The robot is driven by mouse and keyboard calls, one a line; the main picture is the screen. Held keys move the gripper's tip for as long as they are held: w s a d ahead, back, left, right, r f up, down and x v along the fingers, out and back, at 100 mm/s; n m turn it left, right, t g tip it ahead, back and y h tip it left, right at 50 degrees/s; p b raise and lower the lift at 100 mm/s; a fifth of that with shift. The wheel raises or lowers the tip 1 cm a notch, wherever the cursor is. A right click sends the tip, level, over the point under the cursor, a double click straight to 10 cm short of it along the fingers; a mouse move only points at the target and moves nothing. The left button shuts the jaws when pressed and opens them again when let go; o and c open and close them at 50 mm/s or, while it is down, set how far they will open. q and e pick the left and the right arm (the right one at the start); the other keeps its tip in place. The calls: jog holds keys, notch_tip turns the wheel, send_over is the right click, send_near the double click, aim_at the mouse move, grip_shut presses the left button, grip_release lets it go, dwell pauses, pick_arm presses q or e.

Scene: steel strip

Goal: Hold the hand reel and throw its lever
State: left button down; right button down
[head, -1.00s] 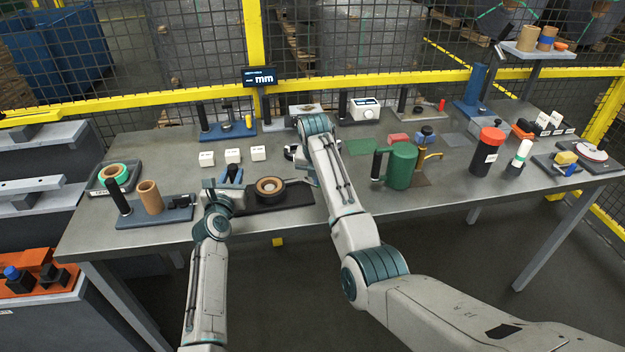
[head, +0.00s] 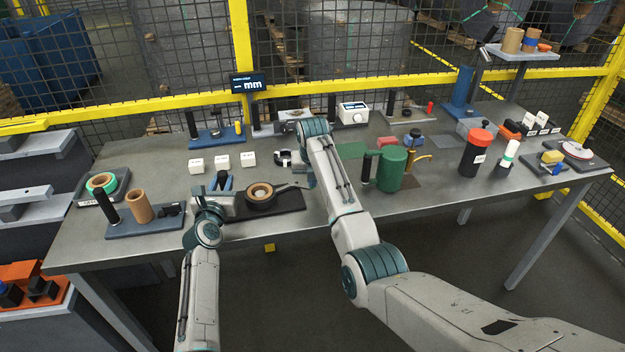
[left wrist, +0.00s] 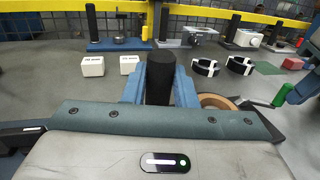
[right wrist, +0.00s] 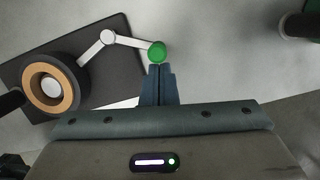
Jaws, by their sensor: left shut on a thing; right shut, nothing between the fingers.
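The hand reel is a black ring with a tan core (head: 260,195) on a dark base plate (head: 288,203), near the table's front edge. Its upright black grip (left wrist: 160,80) stands between the fingers of my left gripper (left wrist: 160,92), which is shut on it. The lever is a pale jointed arm (right wrist: 125,41) with a green knob (right wrist: 157,51). My right gripper (right wrist: 160,68) is shut and empty, its tips right at the knob; I cannot tell whether they touch. In the left wrist view the green knob (left wrist: 283,94) stands beside the right fingers. The right fingers are mostly hidden in the head view.
Three white blocks (head: 221,160) stand behind the reel. A tray with a tan roll (head: 140,206) lies to the left. Black rings (left wrist: 239,65) lie behind the reel.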

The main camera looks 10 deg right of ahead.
pick_arm(q)
jog(key=shift+f, duration=0.15)
pick_arm(e)
jog(key=shift+s+a, duration=0.15)
jog(key=shift+s, duration=0.4)
jog(key=s, duration=0.3)
jog(key=shift+s+a+r, duration=0.1)
jog(key=shift+a+r, duration=0.25)
jog(key=v, duration=0.9)
jog(key=shift+r, duration=0.2)
